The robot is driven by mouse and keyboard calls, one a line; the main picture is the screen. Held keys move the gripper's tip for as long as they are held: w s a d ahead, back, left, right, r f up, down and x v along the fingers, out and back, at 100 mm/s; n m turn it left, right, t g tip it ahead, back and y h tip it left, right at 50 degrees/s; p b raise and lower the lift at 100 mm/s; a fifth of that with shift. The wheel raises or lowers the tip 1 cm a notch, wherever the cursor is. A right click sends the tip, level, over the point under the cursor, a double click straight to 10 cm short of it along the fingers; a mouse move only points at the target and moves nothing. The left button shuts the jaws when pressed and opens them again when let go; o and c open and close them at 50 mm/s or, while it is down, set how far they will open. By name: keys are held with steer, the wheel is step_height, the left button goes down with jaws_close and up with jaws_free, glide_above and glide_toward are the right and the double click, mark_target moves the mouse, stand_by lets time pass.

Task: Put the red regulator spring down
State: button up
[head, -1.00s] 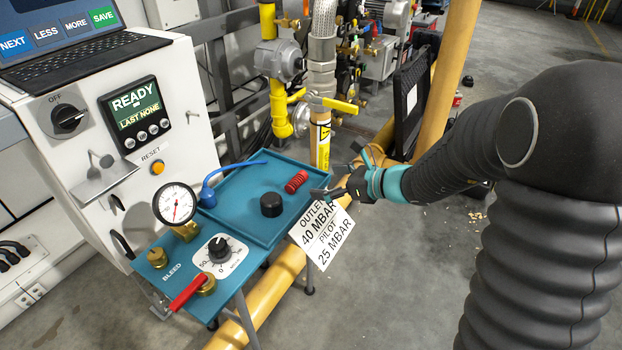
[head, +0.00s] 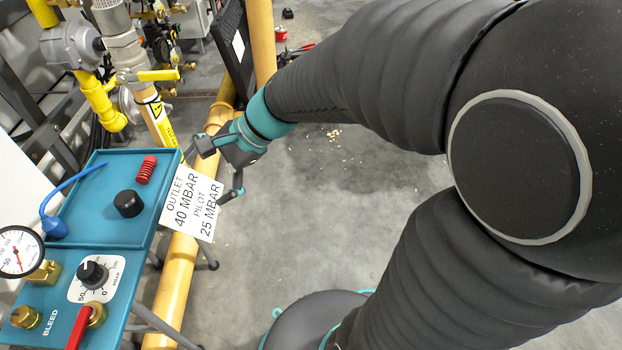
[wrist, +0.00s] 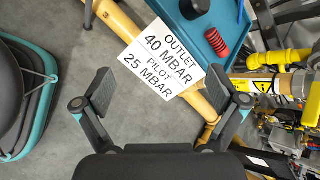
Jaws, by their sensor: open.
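The red regulator spring (head: 147,169) lies on the blue tray (head: 100,225) of the bench, near its far right side. It also shows in the wrist view (wrist: 216,43), lying on the tray beyond my fingertips. My gripper (head: 217,166) is open and empty, off the tray's right edge and apart from the spring. In the wrist view the two fingers (wrist: 162,92) are spread wide, with the floor, a yellow pipe and the white label between them.
A black cap (head: 128,204) and a blue hose (head: 75,190) are on the tray. A white label (head: 192,202) hangs at the tray's right edge. A gauge (head: 18,251), a dial (head: 93,274) and a red-handled valve (head: 79,326) stand in front. A yellow pipe (head: 178,275) runs beneath.

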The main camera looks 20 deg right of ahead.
steer(key=s+d+r+n+t+h, duration=0.3)
steer(key=s+d+n+h, duration=0.5)
steer(key=s+d+n, duration=0.4)
steer(key=d, duration=0.3)
steer(key=shift+s+d+r+h, duration=0.15)
steer(key=shift+d+r+h, duration=0.1)
steer(key=shift+r+h, duration=0.15)
